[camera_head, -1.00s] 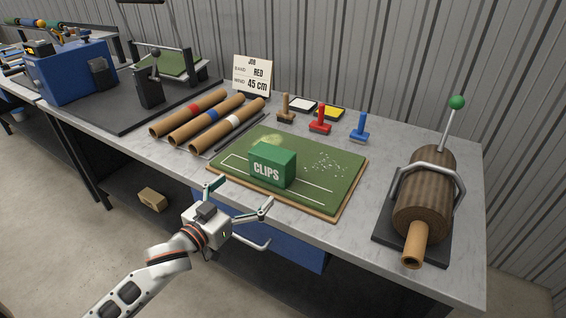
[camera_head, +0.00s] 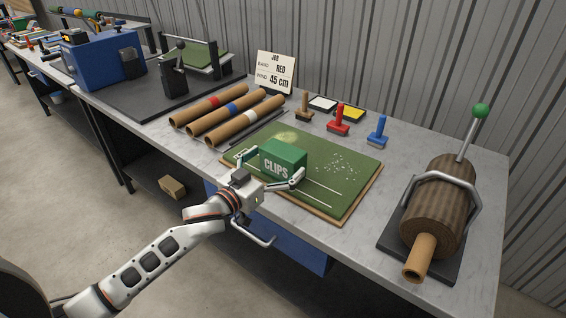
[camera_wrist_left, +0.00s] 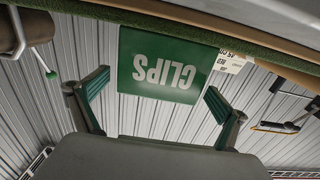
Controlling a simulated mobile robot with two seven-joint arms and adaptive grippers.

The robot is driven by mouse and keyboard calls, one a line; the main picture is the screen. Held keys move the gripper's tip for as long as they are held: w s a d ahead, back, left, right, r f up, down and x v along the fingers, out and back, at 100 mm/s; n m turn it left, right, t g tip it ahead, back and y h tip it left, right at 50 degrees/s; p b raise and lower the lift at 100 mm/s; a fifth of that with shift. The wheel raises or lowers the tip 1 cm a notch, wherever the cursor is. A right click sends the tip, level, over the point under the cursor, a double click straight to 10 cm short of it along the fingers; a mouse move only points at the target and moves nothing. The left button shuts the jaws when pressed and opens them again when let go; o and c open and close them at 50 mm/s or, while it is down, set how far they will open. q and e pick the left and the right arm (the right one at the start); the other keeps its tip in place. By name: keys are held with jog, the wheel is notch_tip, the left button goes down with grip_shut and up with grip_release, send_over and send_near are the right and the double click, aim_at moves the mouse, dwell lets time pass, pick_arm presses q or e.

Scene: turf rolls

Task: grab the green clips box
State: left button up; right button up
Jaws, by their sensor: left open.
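The green clips box (camera_head: 281,160) stands on the green turf mat (camera_head: 345,166) with its white CLIPS lettering facing me. My left gripper (camera_head: 270,168) is open at the near side of the box, one finger toward each side of it. In the left wrist view the box (camera_wrist_left: 167,65) appears upside down, ahead of and between the two spread fingers (camera_wrist_left: 155,100). Both fingers look apart from the box. My right gripper is not in view.
A brown roll on a stand (camera_head: 436,205) is at right. A job card (camera_head: 275,72) stands at the back.

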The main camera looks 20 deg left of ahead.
pick_arm(q)
jog(key=shift+x, duration=1.45)
jog(key=c, duration=1.4)
jog(key=shift+r, duration=0.1)
